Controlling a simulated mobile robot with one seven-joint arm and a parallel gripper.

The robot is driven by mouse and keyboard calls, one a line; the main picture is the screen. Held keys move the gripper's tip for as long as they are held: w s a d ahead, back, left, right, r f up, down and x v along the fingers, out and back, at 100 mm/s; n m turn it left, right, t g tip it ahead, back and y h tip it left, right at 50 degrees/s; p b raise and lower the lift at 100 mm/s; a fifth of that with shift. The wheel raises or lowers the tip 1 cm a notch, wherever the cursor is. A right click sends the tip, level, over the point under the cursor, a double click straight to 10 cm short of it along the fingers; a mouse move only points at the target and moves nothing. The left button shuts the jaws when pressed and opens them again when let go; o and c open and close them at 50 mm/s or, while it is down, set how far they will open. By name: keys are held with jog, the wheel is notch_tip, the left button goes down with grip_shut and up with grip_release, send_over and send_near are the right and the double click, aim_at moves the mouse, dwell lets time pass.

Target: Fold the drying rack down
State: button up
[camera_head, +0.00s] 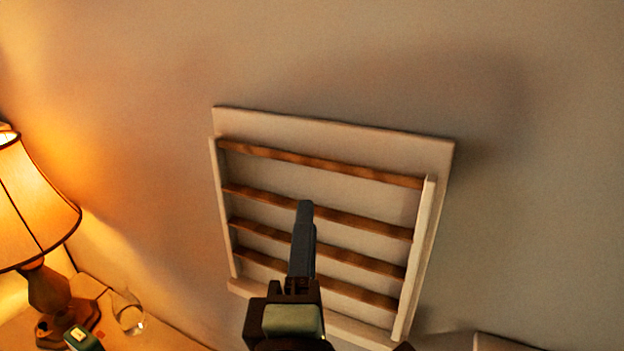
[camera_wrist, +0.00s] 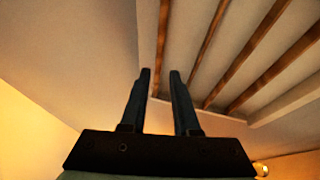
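The drying rack (camera_head: 345,218) is on the wall, with a white back board (camera_head: 335,132), white side rails and several brown wooden rungs. It stands upright, close to the board; I cannot tell if it is slightly tilted out. In the wrist view the rungs (camera_wrist: 240,62) run across the upper right. My gripper (camera_head: 305,208) is in front of the middle rungs in the head view and hides part of them. In the wrist view my gripper (camera_wrist: 160,74) has its two dark fingers apart with nothing between them. I cannot tell whether a finger touches a rung.
A lit lamp (camera_head: 35,205) stands at the left on a surface, with a clear glass (camera_head: 128,314) and a small green-topped object (camera_head: 82,339) near it. A pale edge (camera_head: 500,343) shows at the bottom right. The wall around the rack is bare.

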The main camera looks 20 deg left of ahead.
aim_at(312, 166)
jog(key=p+x, duration=0.5)
jog(key=x, duration=0.4)
jog(key=shift+w+r, duration=0.2)
jog(key=shift+w, duration=0.05)
jog(key=shift+w+a, duration=0.15)
jog(key=shift+w, duration=0.4)
jog(key=shift+c, duration=0.3)
grip_shut()
dwell(0.4)
